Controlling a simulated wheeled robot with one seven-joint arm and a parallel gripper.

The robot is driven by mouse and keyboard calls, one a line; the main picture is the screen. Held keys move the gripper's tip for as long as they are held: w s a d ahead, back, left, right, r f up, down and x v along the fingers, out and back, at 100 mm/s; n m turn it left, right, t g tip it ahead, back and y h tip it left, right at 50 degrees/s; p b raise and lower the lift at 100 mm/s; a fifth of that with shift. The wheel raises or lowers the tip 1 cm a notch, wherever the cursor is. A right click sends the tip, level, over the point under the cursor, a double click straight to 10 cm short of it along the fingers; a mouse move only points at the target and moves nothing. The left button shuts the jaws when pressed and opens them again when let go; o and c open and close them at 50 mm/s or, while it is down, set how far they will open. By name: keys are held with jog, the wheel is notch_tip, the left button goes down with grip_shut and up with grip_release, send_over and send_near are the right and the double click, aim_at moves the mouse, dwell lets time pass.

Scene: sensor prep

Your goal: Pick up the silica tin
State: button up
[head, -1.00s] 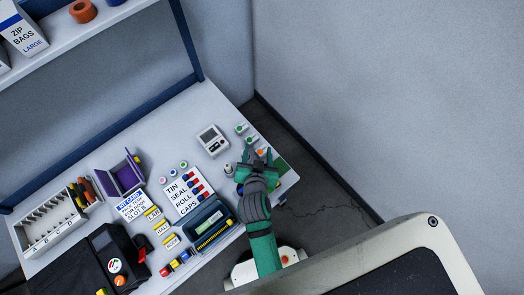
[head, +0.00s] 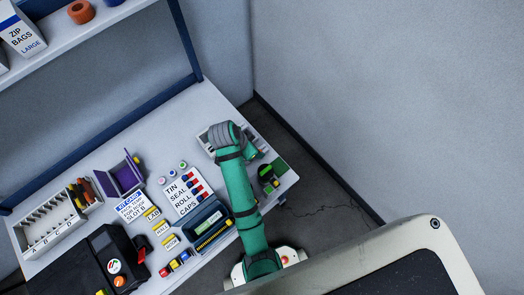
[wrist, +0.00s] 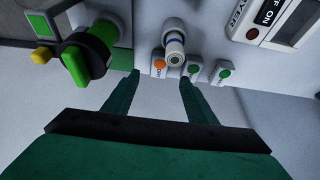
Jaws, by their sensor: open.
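No label for the silica tin can be read. In the head view my wrist and forearm cover the gripper and this spot.
Small white blocks with an orange dot (wrist: 159,65) and green dots (wrist: 193,70) sit close to the fingertips. A green knob unit (wrist: 85,62) is at left, also in the head view (head: 267,173). A white switch device (wrist: 275,22) is at upper right. A wall bounds the table.

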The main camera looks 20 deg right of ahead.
aim_at(261, 150)
jog(key=shift+x, duration=3.8)
jog(key=shift+d, duration=0.15)
jog(key=c, duration=1.1)
